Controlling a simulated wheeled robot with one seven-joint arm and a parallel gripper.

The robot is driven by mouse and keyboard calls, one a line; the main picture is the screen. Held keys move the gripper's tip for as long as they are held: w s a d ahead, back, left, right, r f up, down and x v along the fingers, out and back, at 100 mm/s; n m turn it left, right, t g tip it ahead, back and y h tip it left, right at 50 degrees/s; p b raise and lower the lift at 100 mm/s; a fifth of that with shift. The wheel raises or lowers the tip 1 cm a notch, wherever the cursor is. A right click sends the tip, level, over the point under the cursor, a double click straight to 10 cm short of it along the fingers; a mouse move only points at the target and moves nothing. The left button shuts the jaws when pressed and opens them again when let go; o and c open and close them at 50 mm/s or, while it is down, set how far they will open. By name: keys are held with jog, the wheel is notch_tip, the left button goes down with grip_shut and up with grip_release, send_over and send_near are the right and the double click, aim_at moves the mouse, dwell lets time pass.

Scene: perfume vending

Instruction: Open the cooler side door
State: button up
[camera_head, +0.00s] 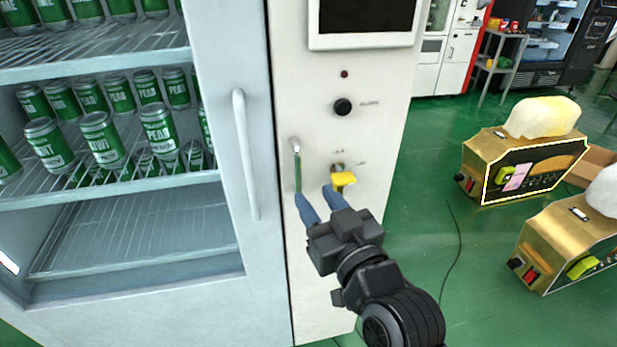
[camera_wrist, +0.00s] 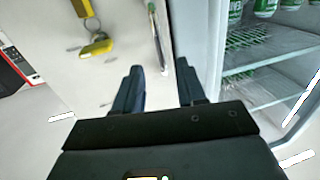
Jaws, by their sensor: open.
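The cooler side door (camera_head: 380,110) is the white panel right of the glass cooler front, and it looks shut. A slim metal handle (camera_head: 297,168) is upright on its left part, and it also shows in the wrist view (camera_wrist: 158,40). A yellow key (camera_head: 342,179) sits in a lock right of the handle; the wrist view shows a yellow piece there too (camera_wrist: 97,47). My gripper (camera_head: 316,196) has blue fingers, open and empty, just below the handle and key. In the wrist view the handle's lower end lies between and beyond the fingertips (camera_wrist: 159,66); I cannot tell if they touch.
The glass cooler front has a long white handle (camera_head: 245,155), left of my gripper, and green cans (camera_head: 158,128) on shelves behind it. A knob (camera_head: 343,107) and a screen (camera_head: 362,18) are on the panel. Gold machines (camera_head: 520,155) stand right; green floor (camera_head: 425,200) between is mostly clear.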

aim_at(299, 175)
jog(key=shift+p+x, duration=0.6)
jog(key=shift+x, duration=2.55)
grip_shut()
